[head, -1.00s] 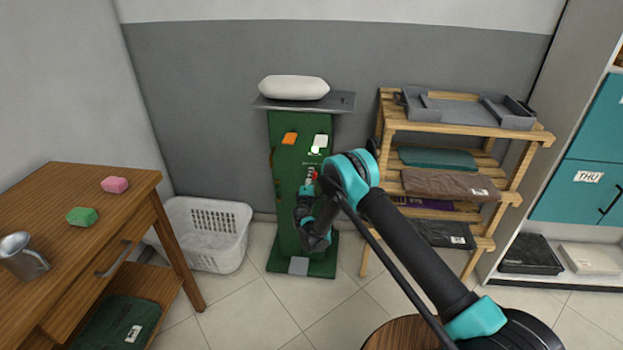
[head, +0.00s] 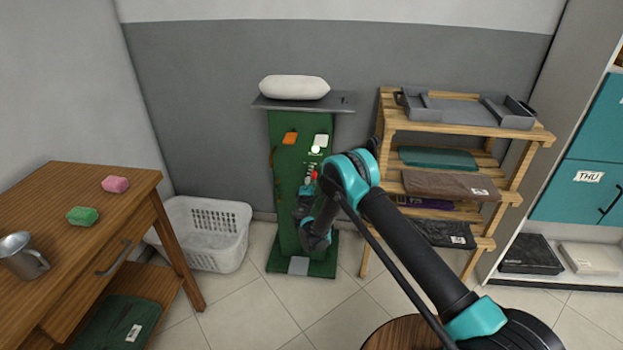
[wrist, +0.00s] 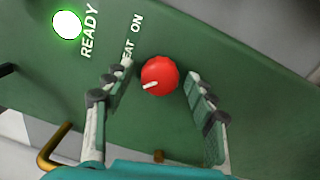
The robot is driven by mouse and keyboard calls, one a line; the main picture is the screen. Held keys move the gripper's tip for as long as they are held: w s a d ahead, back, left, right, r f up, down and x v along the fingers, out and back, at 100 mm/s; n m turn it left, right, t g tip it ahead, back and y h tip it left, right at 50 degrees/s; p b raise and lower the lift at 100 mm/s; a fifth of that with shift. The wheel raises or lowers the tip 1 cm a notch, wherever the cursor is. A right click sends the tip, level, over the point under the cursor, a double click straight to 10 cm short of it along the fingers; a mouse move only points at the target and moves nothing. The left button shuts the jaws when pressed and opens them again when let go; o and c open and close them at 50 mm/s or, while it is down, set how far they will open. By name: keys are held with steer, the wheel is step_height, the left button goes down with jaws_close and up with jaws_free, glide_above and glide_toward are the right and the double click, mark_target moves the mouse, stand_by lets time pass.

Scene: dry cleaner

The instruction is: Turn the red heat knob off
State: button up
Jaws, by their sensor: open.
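The red heat knob (wrist: 160,76) is on the green front panel of the press (wrist: 240,70). In the wrist view its white pointer mark points to the lower left of the picture. My gripper (wrist: 157,82) is open, with one finger on each side of the knob and a gap visible on both sides. The lettering "ON" and part of "HEAT" show beside the left finger. In the head view the knob (head: 314,175) is a small red spot, partly hidden by my arm, and my gripper (head: 308,183) is just in front of the panel.
A lit READY lamp (wrist: 67,25) is on the panel. A white basket (head: 210,235) stands left of the press, and a wooden shelf (head: 450,128) stands close on the right.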

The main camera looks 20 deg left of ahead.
steer(key=v, duration=0.7)
steer(key=shift+s, duration=0.25)
stand_by(0.3)
